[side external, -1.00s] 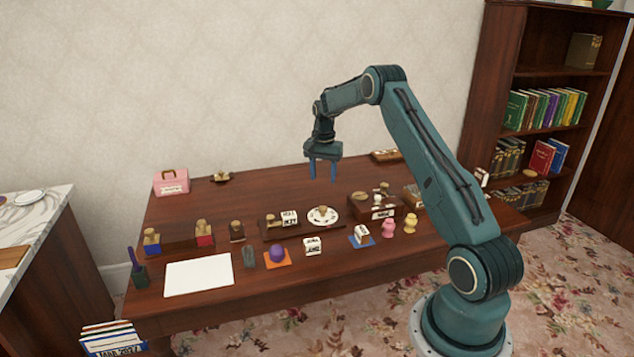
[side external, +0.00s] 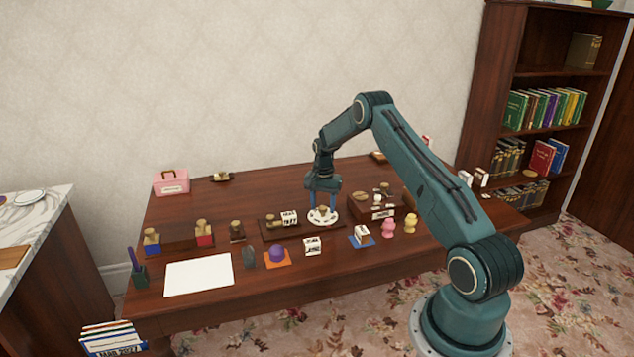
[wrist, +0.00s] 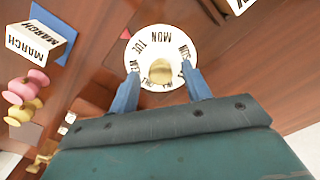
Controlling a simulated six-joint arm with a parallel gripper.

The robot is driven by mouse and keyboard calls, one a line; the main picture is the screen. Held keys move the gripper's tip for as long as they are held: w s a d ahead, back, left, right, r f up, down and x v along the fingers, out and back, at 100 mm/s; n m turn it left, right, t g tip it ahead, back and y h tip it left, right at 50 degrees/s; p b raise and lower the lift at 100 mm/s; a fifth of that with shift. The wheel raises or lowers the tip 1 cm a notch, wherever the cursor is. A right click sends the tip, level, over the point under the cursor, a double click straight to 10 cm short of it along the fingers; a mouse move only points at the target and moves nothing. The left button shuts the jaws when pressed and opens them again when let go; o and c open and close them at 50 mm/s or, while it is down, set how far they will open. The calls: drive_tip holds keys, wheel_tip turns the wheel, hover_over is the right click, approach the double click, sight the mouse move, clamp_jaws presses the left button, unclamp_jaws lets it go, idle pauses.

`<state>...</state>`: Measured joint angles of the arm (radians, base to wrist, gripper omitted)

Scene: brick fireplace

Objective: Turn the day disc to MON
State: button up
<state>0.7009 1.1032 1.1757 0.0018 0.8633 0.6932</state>
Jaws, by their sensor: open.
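The day disc (side external: 325,218) is a white round dial with black day names and a brass knob (wrist: 161,70) at its middle. It lies on a dark wooden base (side external: 268,228) on the desk. In the wrist view the disc (wrist: 155,34) shows MON at the far edge, with TUE to its left and SUN to its right. My gripper (wrist: 158,88) is open, its two blue fingers on either side of the knob, over the near part of the disc. In the side view my gripper (side external: 324,207) is low at the disc; contact cannot be told.
A block reading MARCH (wrist: 35,41) stands on a blue mat, with pink (side external: 388,228) and yellow (side external: 410,223) pieces beside it. A wooden box (side external: 365,207) stands right of the disc. White-labelled blocks (side external: 289,218) sit left of it.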

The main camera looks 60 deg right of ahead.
drive_tip(key=c, duration=1)
drive_tip(key=shift+n, duration=0.4)
drive_tip(key=n, duration=0.9)
